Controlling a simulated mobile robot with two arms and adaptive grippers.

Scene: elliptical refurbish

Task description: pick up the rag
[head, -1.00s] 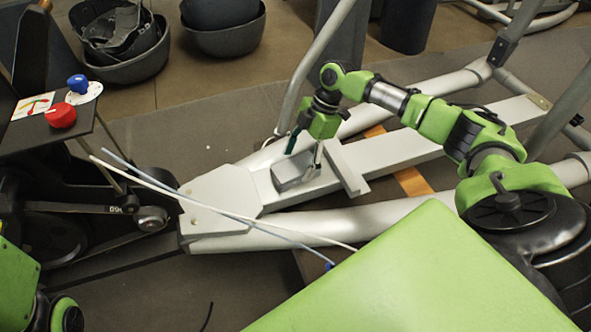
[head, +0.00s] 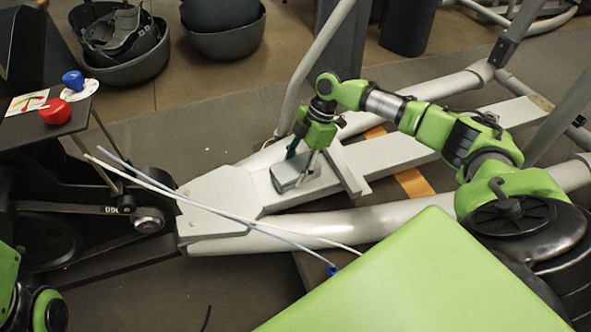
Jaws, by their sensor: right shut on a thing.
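A grey folded rag (head: 287,176) lies on the pale metal frame beam (head: 350,160) of the elliptical, in the middle of the head view. My right gripper (head: 299,168) points down at it, with one finger on its far left side and the other on its near right side. The right gripper is shut on the rag, which sits at beam level; whether it is clear of the beam I cannot tell. Of my left arm only a green part shows at the lower left edge, and its gripper is out of view.
A raised crosspiece (head: 345,170) stands just right of the rag. White and blue cables (head: 210,206) cross the front of the frame. A red knob (head: 55,112) and a blue knob (head: 73,79) sit on a black panel at left. Dark bins (head: 222,28) stand behind.

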